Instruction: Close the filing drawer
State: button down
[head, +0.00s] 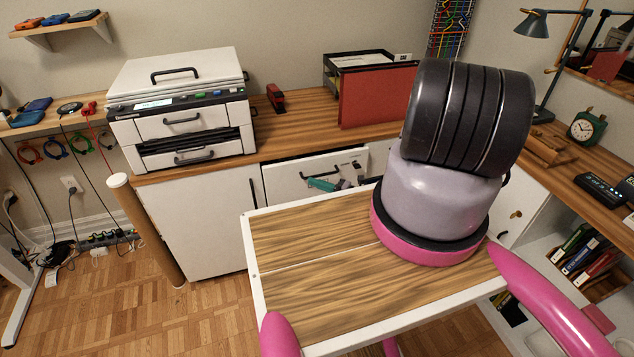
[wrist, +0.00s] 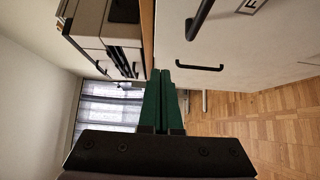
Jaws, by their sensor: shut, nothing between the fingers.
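The filing drawer (head: 290,178) is in the white cabinet under the desk, right of the cabinet door, in the head view. A dark gap shows along its top edge; how far it stands out is hard to tell. In the wrist view, its pale front (wrist: 245,40) fills the upper right, with a black handle (wrist: 200,18) and a partly cut-off label. My gripper (head: 322,184) has green fingers, shut and empty, in front of the drawer front in the head view. The fingers also show in the wrist view (wrist: 161,75). Whether they touch the drawer cannot be told.
A white printer (head: 185,110) stands on the desk above the cabinet door (head: 210,225). A red folder (head: 375,95) and a black tray stand behind. My own body covers much of the foreground. Wooden floor (head: 215,315) is clear at lower left.

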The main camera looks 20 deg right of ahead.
aim_at(288, 167)
jog(key=w+a, duration=0.1)
jog(key=w, duration=0.1)
jog(key=w+a, duration=0.2)
jog(key=w, duration=0.1)
jog(key=w+a, duration=0.1)
jog(key=w, duration=0.1)
jog(key=shift+w+a, duration=0.15)
jog(key=shift+w, duration=0.55)
